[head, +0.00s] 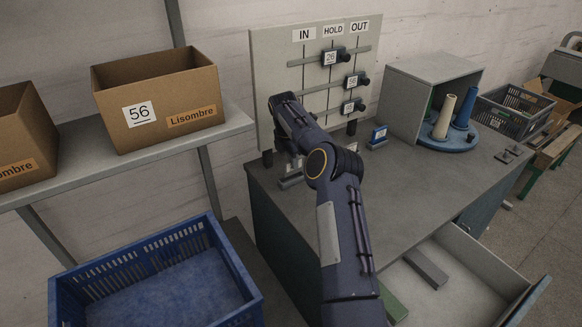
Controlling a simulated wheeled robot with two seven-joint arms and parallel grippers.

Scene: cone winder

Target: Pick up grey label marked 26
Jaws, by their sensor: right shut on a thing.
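My right arm reaches in from the bottom over the desk, and its gripper (291,166) points down near the desk's left back edge, partly hidden by my arm. It is shut on a small grey label (290,181), low at the desk top; I cannot read its number, and whether it touches the desk is unclear. My left gripper is not in view.
A blue-based label (378,137) stands on the desk (420,190) by the board. A grey open box (408,95) and a blue round base with cones (448,140) stand right. An open drawer (470,265) juts out in front. A blue crate (235,265) is lower left.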

